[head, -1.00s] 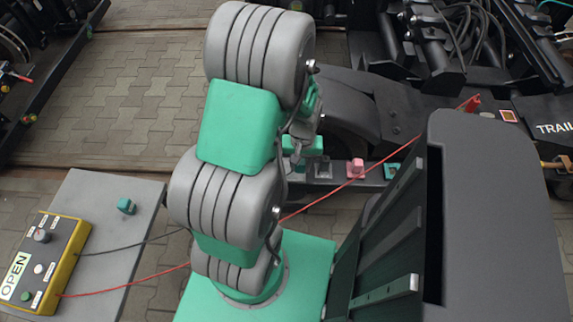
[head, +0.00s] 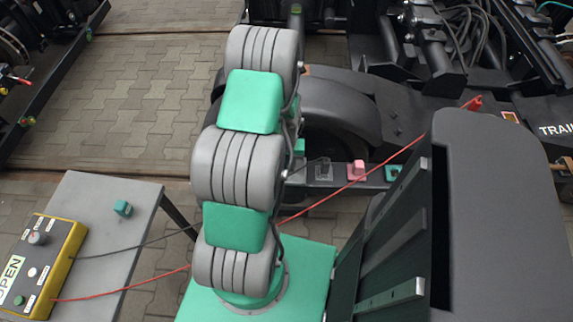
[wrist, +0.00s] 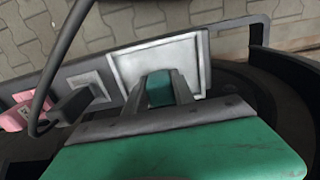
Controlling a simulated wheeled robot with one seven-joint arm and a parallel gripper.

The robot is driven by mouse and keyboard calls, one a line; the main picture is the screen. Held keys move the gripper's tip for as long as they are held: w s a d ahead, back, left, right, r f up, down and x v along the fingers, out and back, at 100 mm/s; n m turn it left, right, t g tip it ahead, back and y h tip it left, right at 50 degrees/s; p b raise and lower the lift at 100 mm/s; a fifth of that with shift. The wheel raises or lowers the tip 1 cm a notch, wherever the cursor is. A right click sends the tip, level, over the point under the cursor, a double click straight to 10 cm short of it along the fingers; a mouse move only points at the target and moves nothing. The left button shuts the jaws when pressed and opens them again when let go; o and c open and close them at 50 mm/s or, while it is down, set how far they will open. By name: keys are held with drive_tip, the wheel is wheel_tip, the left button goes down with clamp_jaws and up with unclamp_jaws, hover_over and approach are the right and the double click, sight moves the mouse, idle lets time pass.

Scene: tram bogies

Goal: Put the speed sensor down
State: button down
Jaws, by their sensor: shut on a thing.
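My gripper (wrist: 160,92) shows in the wrist view with its two grey fingers shut on a small teal block, the speed sensor (wrist: 160,84). The sensor is over a light grey square pad (wrist: 133,71) on the dark ledge. Whether it touches the pad, I cannot tell. The fingers hide its sides. In the head view my arm covers most of the gripper, and the held sensor cannot be made out there.
On the ledge to the right in the head view are a black block (head: 323,168), a pink block (head: 356,170) and a teal block (head: 392,173). A grey table (head: 125,250) at left bears a teal block (head: 122,208) and a yellow control box (head: 42,262). A red cable (head: 330,193) crosses the scene.

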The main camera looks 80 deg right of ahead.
sight(287, 162)
drive_tip(key=c, duration=1.1)
unclamp_jaws()
drive_tip(key=shift+o, duration=0.2)
wheel_tip(287, 162, up, 12)
drive_tip(key=p, duration=0.2)
drive_tip(key=w+a+r+n, duration=0.3)
drive_tip(key=w+a+r, duration=0.35)
drive_tip(key=w, duration=0.45)
drive_tip(key=w+a+r+n, duration=0.45)
drive_tip(key=w+a, duration=0.25)
drive_tip(key=w, duration=0.3)
drive_tip(key=w+a+r+n+t, duration=0.1)
drive_tip(key=a+r+n, duration=0.3)
drive_tip(key=a, duration=1)
drive_tip(key=w+a+r+n+t, duration=0.1)
drive_tip(key=a+r+n, duration=0.3)
drive_tip(key=a, duration=0.9)
drive_tip(key=shift+w+a, duration=0.2)
drive_tip(key=shift+a, duration=0.2)
drive_tip(key=shift+r, duration=0.2)
